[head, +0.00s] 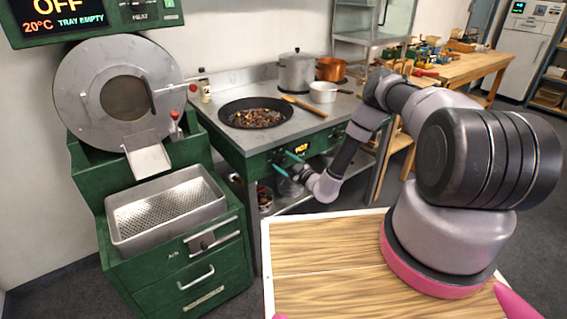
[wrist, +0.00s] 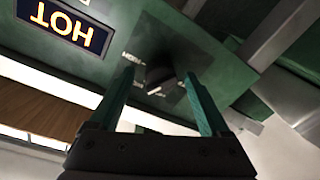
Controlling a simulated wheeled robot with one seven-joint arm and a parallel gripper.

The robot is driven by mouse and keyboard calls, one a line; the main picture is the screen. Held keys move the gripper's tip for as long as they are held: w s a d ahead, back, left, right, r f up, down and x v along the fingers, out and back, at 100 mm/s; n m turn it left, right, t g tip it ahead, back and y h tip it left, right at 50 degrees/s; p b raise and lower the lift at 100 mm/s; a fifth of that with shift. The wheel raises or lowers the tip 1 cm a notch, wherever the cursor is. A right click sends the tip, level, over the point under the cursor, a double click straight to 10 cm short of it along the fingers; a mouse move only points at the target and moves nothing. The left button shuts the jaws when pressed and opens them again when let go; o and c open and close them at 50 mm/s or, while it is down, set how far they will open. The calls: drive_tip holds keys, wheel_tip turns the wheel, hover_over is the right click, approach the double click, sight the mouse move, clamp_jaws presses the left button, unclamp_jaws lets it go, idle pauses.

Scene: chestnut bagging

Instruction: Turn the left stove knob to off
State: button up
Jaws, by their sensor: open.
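The stove (head: 232,141) has a green front panel with a lit display reading HOT (head: 301,149). The display also shows upside down in the wrist view (wrist: 62,28). A dark left stove knob (wrist: 161,83) sits on the green panel between my fingertips in the wrist view, with small lettering beside it. My gripper (head: 284,162) is at the stove's front, open, its two teal fingers pointing at the panel. In the wrist view, my gripper (wrist: 160,73) has one finger on each side of the knob; I cannot tell whether they touch it. The knob's exact pointer setting is unclear.
A wide pan of chestnuts (head: 256,114), a wooden spoon (head: 303,106) and several pots stand on the stove top. A green roaster (head: 120,95) with a metal tray (head: 165,205) stands left. A wooden workbench (head: 470,66) is at the back right.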

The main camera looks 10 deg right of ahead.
drive_tip(key=shift+w+a, duration=0.1)
clamp_jaws()
drive_tip(key=shift+n, duration=0.3)
drive_tip(key=n, duration=0.5)
drive_tip(key=shift+r, duration=0.1)
drive_tip(key=n, duration=0.6)
drive_tip(key=shift+r+h, duration=0.1)
drive_tip(key=shift+h, duration=0.3)
drive_tip(key=n, duration=0.6)
drive_tip(key=shift+h, duration=0.4)
drive_tip(key=n, duration=0.5)
drive_tip(key=shift+a, duration=0.1)
